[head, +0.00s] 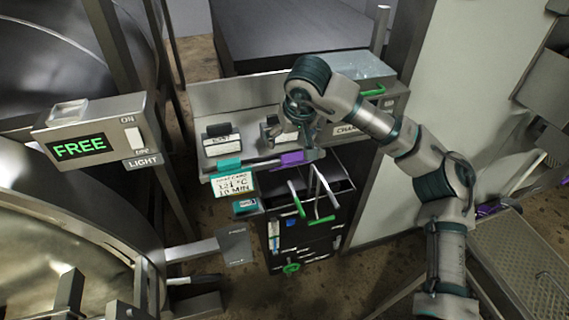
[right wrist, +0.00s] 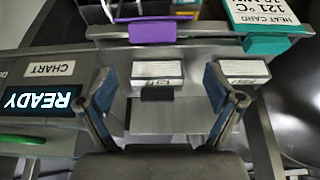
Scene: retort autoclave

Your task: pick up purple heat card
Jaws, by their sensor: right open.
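A purple clip (head: 291,160) sits on the front rail of the grey shelf, right of a teal clip (head: 230,164). It also shows at the top of the right wrist view (right wrist: 152,32). No card face with purple is readable. A white and teal heat card (head: 234,184) marked 121 °C, 10 MIN hangs under the teal clip. My right gripper (head: 300,122) is over the shelf, close behind the purple clip. In the right wrist view, its two fingers (right wrist: 162,92) are apart with nothing gripped, and the purple clip lies beyond them. My left gripper is not in view.
Labelled blocks (right wrist: 158,75) stand on the shelf between and near the fingers. A CHART box with a READY display (right wrist: 38,98) is beside them. Below the shelf is a dark rack (head: 305,225) with several coloured handles. A FREE display box (head: 95,135) is at left.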

